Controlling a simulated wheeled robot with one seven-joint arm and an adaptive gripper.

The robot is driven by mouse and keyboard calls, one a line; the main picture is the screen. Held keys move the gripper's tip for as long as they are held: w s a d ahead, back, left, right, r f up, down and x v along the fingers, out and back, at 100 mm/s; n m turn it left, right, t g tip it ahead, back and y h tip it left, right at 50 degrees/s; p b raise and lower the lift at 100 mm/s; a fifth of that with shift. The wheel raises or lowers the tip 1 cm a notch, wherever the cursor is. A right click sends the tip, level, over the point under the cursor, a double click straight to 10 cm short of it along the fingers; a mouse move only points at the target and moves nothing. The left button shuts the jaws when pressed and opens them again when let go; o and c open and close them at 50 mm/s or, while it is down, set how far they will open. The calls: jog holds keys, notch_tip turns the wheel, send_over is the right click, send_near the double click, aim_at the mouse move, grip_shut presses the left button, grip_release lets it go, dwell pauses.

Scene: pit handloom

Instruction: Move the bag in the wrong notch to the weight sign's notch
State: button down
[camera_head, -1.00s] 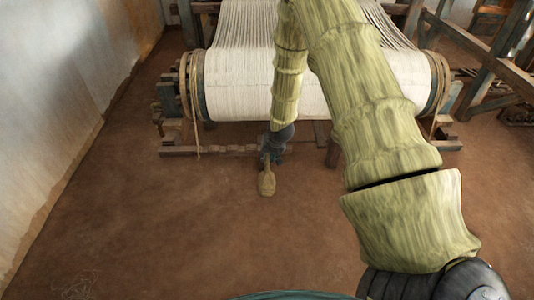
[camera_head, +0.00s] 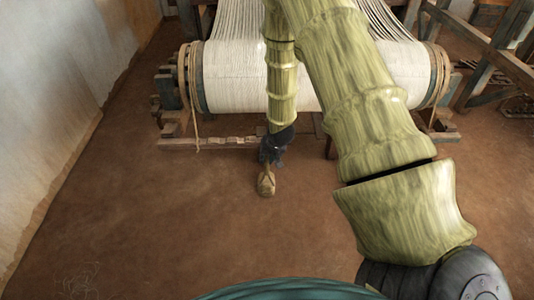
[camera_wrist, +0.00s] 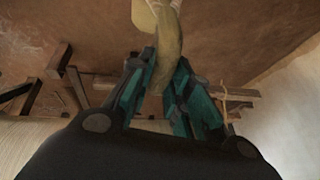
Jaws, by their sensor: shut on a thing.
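A small tan bag (camera_head: 266,184) hangs at the end of my gripper (camera_head: 270,162), in front of the loom. My gripper is shut on the bag's upper part; in the wrist view the bag (camera_wrist: 168,42) sticks out between the closed fingers (camera_wrist: 163,75). A low wooden bar with notches (camera_head: 228,141) runs beneath the cloth roll, behind and to the left of the bag. The bag is apart from this bar. My arm hides part of the bar. I cannot make out a weight sign or read any notch marking.
The loom's white cloth roll (camera_head: 235,85) stands behind the gripper, with a rope (camera_head: 191,100) hanging at its left end. A pale wall (camera_head: 60,90) bounds the left. The brown floor (camera_head: 150,230) in front is clear.

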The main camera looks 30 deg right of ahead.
jog(key=shift+s+a+r, duration=0.2)
jog(key=shift+s+a, duration=0.15)
jog(key=shift+s, duration=0.25)
jog(key=shift+s+a+r, duration=0.2)
jog(key=shift+s+a, duration=0.15)
jog(key=shift+s, duration=0.2)
jog(key=shift+a, duration=0.15)
